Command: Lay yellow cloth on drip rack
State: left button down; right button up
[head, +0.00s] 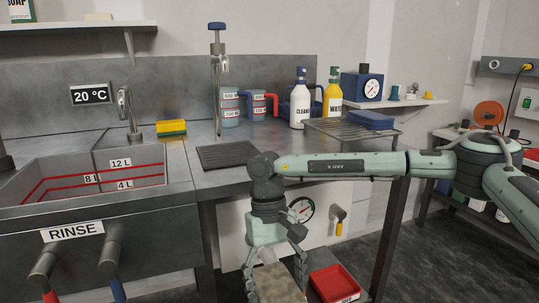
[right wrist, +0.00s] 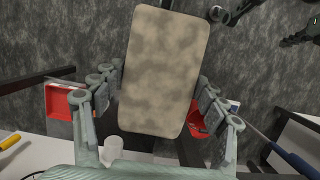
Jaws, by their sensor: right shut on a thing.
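My right gripper (head: 274,270) is low in front of the bench, pointing down, and is shut on a flat tan, mottled pad (head: 278,285). In the right wrist view the pad (right wrist: 165,70) is a rounded rectangle between the two fingers. I cannot tell whether it is the yellow cloth. A yellow block with a green layer (head: 171,128) lies behind the sink, right of its tap. My left gripper is not in view.
A dark ribbed mat (head: 226,157) lies on the bench. The rinse sink (head: 75,180) is at left. A red tray (head: 335,283) is below.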

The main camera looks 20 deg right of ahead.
aim_at(332, 127)
jog(key=i+l+z, duration=0.1)
jog(key=l+z, duration=0.25)
jog(key=i+l+z, duration=0.1)
jog(key=l+z, duration=0.3)
jog(key=i+l+z, duration=0.15)
jog(key=z, duration=0.2)
jog(key=i+l+z, duration=0.2)
jog(key=z, duration=0.2)
jog(key=i+l+u, duration=0.2)
jog(key=u, duration=0.15)
jog(key=i+l+u, duration=0.5)
jog(key=l+u, duration=0.25)
